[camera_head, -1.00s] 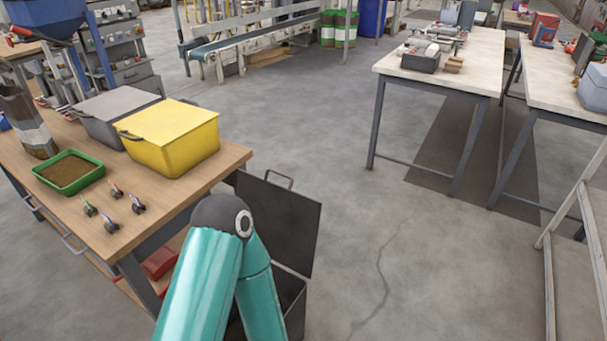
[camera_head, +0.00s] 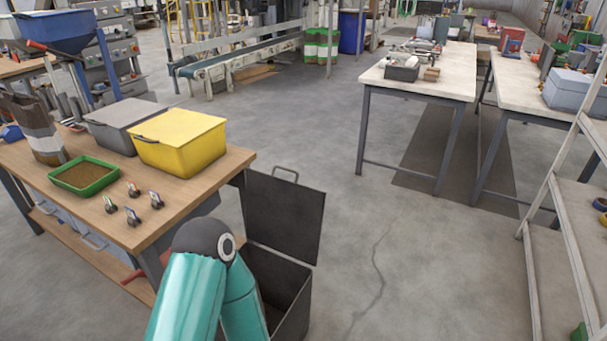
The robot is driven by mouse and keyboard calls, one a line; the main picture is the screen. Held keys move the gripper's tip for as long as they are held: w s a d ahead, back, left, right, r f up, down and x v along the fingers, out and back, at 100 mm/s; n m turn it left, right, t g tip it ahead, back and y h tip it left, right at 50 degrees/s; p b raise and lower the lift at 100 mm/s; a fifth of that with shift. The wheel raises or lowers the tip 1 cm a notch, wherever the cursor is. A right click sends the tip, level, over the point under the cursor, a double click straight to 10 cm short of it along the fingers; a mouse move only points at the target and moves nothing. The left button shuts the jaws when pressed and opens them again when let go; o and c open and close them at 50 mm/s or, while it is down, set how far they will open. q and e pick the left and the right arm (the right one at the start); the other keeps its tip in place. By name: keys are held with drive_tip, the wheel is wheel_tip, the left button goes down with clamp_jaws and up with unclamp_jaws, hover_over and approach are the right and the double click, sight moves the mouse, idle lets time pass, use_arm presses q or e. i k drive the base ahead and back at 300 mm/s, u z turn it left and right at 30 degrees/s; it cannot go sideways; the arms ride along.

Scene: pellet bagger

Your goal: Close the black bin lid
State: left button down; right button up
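The black bin (camera_head: 296,313) stands on the floor beside the wooden workbench, low in the middle of the view. Its lid (camera_head: 284,216) is open and stands upright at the bin's far side, with a handle (camera_head: 286,172) on its top edge. The bin's inside shows dark through the opening. One of my teal arms is bent in front of the bin and hides its left part. Neither of my grippers is in view.
The wooden workbench (camera_head: 173,222) on the left holds a yellow bin (camera_head: 181,143), a grey bin (camera_head: 122,122), a green tray (camera_head: 84,191) and several small clips. A shelf rack (camera_head: 548,190) stands at the right. Floor right of the black bin is clear.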

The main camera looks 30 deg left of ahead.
sight(286, 218)
drive_tip(key=k, duration=0.3)
drive_tip(key=u, duration=0.15)
drive_tip(key=i, duration=0.9)
drive_tip(key=z, duration=0.2)
drive_tip(key=k, duration=0.9)
drive_tip(key=u, duration=0.2)
drive_tip(key=i, duration=1.2)
drive_tip(key=z, duration=0.1)
